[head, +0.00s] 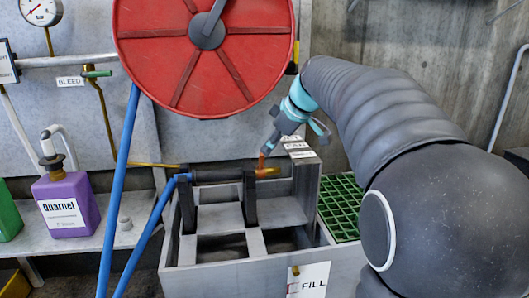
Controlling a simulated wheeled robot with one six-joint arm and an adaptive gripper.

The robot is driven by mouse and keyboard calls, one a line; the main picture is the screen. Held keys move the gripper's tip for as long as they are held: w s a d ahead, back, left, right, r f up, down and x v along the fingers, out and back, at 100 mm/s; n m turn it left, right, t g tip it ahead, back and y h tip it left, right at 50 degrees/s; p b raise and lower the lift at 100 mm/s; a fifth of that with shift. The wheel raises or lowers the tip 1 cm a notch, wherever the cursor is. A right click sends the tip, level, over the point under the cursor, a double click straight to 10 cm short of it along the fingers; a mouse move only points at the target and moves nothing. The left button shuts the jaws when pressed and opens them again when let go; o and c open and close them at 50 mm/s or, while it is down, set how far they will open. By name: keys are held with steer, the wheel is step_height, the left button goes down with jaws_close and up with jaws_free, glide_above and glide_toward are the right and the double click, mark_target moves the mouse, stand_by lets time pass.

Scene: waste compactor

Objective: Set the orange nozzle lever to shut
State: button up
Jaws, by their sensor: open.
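The black nozzle (222,173) lies across two dark uprights over the grey metal trough. Its right end is orange-brass (268,172). The orange lever (262,160) is a small upright piece near that end. My gripper (269,145) comes down from the upper right, its tip just above the lever. It is open, and I see nothing held in it. I cannot tell whether it touches the lever. Small white labels (299,147) lie just right of the gripper, too small to read surely.
A big red hose reel (206,55) hangs above the trough (215,277). A blue hose (122,190) runs down at left. A purple Quarnel jug (66,205) stands on the left shelf. A green grate (340,205) and a FILL tag (312,282) are near the trough.

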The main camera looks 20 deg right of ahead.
steer(key=shift+v, duration=2.65)
